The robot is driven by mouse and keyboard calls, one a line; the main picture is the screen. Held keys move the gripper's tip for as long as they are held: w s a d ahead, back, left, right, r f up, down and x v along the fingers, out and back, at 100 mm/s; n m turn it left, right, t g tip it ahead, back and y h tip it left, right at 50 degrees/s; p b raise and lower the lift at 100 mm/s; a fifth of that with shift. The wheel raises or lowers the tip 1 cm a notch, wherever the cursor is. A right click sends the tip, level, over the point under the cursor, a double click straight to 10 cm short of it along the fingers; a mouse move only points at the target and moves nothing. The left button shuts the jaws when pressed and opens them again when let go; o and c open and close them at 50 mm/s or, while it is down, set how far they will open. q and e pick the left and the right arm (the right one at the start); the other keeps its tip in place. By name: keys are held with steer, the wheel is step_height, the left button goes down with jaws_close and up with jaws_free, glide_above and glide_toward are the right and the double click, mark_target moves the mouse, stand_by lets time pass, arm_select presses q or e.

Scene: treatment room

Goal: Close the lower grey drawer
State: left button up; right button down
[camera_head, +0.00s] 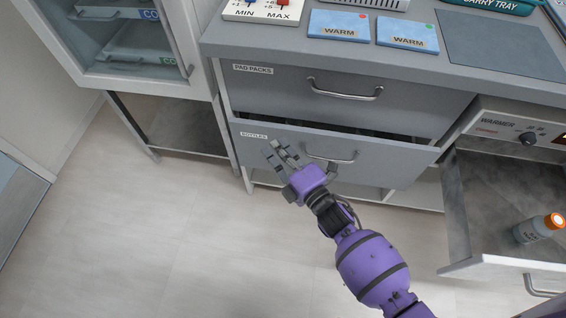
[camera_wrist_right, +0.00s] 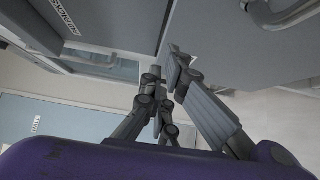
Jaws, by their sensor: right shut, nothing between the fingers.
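The lower grey drawer (camera_head: 375,159), labelled BOTTLES, is pulled out a little. A dark gap shows along its top edge in the head view, and its front has a metal bar handle (camera_head: 331,156). My right gripper (camera_head: 277,149) is shut and empty, in front of the left part of this drawer, left of the handle. I cannot tell whether its fingertips touch the front. The right wrist view shows the fingers (camera_wrist_right: 168,68) beside a grey panel with a metal handle (camera_wrist_right: 283,14) at upper right. My left gripper is not in view.
The upper drawer (camera_head: 290,92), labelled PAD PACKS, is shut above. At right, a warmer drawer (camera_head: 490,267) stands open with a bottle (camera_head: 538,229) in it. A glass-fronted cabinet (camera_head: 180,72) stands at left. The floor (camera_head: 190,235) in front is clear.

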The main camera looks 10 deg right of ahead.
mark_target(283, 130)
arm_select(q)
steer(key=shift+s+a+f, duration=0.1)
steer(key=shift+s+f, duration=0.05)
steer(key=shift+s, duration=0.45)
arm_select(e)
steer(key=shift+w+d, duration=0.3)
steer(key=shift+w, duration=0.55)
steer(key=shift+w, duration=0.1)
steer(key=w, duration=0.2)
steer(key=w+d+b, duration=0.1)
steer(key=shift+w, duration=0.35)
steer(key=shift+w+d, duration=0.15)
steer(key=shift+w, duration=0.15)
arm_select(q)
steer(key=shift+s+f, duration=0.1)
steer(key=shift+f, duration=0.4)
arm_select(e)
steer(key=shift+r, duration=0.15)
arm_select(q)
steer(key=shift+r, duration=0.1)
